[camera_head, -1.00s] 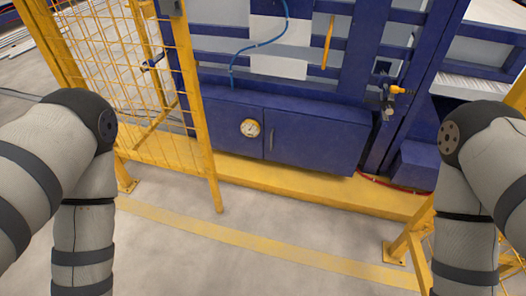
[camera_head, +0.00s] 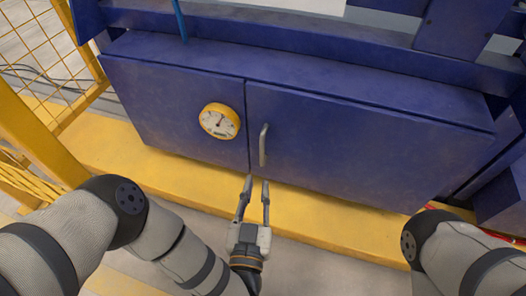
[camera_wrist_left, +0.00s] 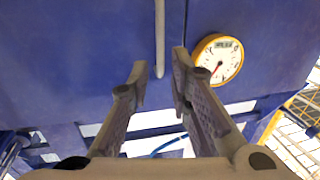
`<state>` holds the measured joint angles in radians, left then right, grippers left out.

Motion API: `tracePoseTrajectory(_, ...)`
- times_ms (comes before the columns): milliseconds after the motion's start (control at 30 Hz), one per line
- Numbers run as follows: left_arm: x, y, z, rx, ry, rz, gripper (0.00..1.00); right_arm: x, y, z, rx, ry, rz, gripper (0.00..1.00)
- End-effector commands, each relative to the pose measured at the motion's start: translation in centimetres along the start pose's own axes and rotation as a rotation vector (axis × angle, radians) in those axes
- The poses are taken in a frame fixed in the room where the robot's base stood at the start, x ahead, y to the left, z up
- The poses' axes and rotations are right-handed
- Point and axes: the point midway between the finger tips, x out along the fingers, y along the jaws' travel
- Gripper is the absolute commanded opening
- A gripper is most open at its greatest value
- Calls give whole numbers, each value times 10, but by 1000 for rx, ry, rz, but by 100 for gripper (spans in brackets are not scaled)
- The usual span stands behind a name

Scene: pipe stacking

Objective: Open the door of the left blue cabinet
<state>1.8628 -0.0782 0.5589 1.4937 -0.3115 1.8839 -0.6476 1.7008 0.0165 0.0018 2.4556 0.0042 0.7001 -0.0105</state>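The blue cabinet (camera_head: 200,69) is closed, with two flat doors side by side. The right door (camera_head: 360,150) carries a vertical metal handle (camera_head: 263,146) near its left edge. The left door (camera_head: 165,110) has a round yellow-rimmed gauge on it. My left gripper (camera_head: 257,182) is open and empty, with its fingertips just below the handle in the head view. In the left wrist view, the handle (camera_wrist_left: 159,35) lines up with the gap between the open fingers (camera_wrist_left: 159,65); the exact distance to it is unclear. My right gripper is out of view.
The gauge (camera_head: 219,121) sits left of the handle. A yellow base ledge (camera_head: 330,216) runs below the cabinet. A yellow mesh fence (camera_head: 35,45) stands at the left. The space before the doors looks otherwise clear.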

Motion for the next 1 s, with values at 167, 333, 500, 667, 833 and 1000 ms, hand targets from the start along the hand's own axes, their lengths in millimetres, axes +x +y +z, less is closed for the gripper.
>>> tracePoseTrajectory(167, 42, -2, 1, 1, 3, -3, 19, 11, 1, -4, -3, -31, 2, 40)
tracePoseTrajectory(333, 83, -1, 2, 0, 0, -2, 19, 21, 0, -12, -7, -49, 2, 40)
tracePoseTrajectory(500, 108, -1, 0, 0, -1, 0, 19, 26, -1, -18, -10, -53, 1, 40)
tracePoseTrajectory(667, 114, -1, -2, 0, -2, 1, 19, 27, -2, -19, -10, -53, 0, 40)
tracePoseTrajectory(833, 114, -1, -3, 0, -2, 1, 19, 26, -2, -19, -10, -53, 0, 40)
tracePoseTrajectory(1000, 114, 0, -2, 0, -3, 1, 0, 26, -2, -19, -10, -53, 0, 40)
